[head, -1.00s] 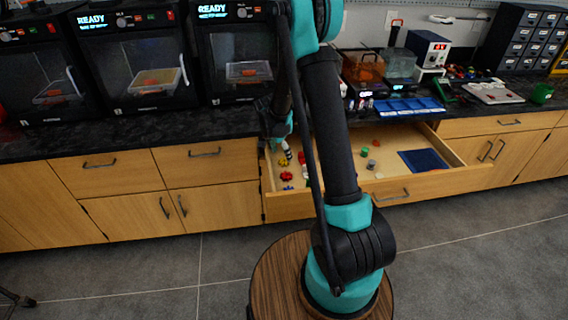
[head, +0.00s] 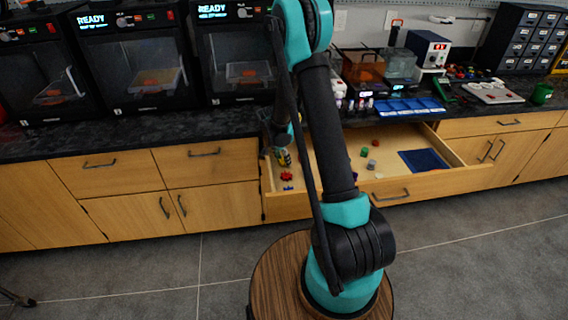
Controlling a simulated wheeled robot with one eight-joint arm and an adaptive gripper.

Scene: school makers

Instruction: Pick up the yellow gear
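The yellow gear (head: 285,159) is a small yellow patch in the left part of the open wooden drawer, in the head view. My gripper (head: 283,154) reaches down into the drawer right at the gear and partly covers it. The fingers are small and dark, so I cannot tell whether they are open or shut, or whether they touch the gear. A red gear (head: 286,176) lies just in front of the yellow one.
The open drawer (head: 440,181) also holds a green piece (head: 364,152), a grey piece (head: 372,165) and a blue mat (head: 423,160) at its right. My arm hides the drawer's middle. Several printers (head: 134,60) stand on the dark counter behind, to the left.

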